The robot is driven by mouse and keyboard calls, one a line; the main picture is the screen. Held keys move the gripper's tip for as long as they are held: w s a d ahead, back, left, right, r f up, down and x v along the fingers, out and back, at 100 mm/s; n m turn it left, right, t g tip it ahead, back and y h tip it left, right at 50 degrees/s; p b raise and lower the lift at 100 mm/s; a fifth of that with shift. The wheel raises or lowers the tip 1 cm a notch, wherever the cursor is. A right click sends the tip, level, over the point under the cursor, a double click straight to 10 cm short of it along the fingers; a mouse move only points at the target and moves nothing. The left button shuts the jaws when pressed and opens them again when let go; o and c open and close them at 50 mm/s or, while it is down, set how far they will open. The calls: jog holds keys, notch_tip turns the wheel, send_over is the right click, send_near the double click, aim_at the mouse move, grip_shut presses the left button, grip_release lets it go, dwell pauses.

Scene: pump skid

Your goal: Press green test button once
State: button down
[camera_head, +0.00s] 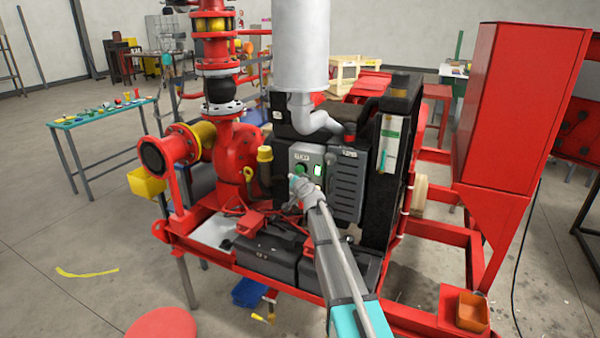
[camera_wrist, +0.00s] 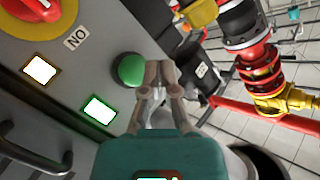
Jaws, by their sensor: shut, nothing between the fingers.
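The green test button (camera_wrist: 130,69) is a round dome on the grey control panel (camera_wrist: 75,85) in the wrist view. My gripper (camera_wrist: 160,72) is shut and empty, with its fingertips just right of the button in that view. They partly overlap its right edge; I cannot tell whether they touch it.
A lit green-framed lamp (camera_wrist: 99,110) and an amber-framed lamp (camera_wrist: 40,70) sit near the button. A red rotary switch on a yellow disc (camera_wrist: 38,10) is at the upper left. Red and yellow pipework (camera_head: 213,110) stands left of the panel, with black batteries (camera_head: 265,255) below.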

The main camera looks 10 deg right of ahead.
jog(key=shift+s+a, duration=0.65)
jog(key=shift+s, duration=0.2)
jog(key=shift+s, duration=0.1)
jog(key=s+a+f+n+g+y, duration=0.1)
jog(key=s+f+n+g, duration=0.15)
jog(key=s, duration=0.45)
jog(key=s+a+f+n+g, duration=0.1)
jog(key=s+a+f+g, duration=0.1)
jog(key=s+f+g, duration=0.3)
jog(key=s+a+f+n+g+y, duration=0.1)
jog(key=s+f+n, duration=0.15)
jog(key=s, duration=0.55)
jog(key=s+d+f+g+h, duration=0.2)
jog(key=s+g, duration=0.2)
jog(key=s, duration=0.7)
jog(key=s+d+f+g+h, duration=0.2)
jog(key=s+d+f+g, duration=0.1)
jog(key=s, duration=0.9)
jog(key=shift+s+d+f+g+h, duration=0.15)
jog(key=shift+d+f+g+h, duration=0.05)
jog(key=shift+g+h, duration=0.15)
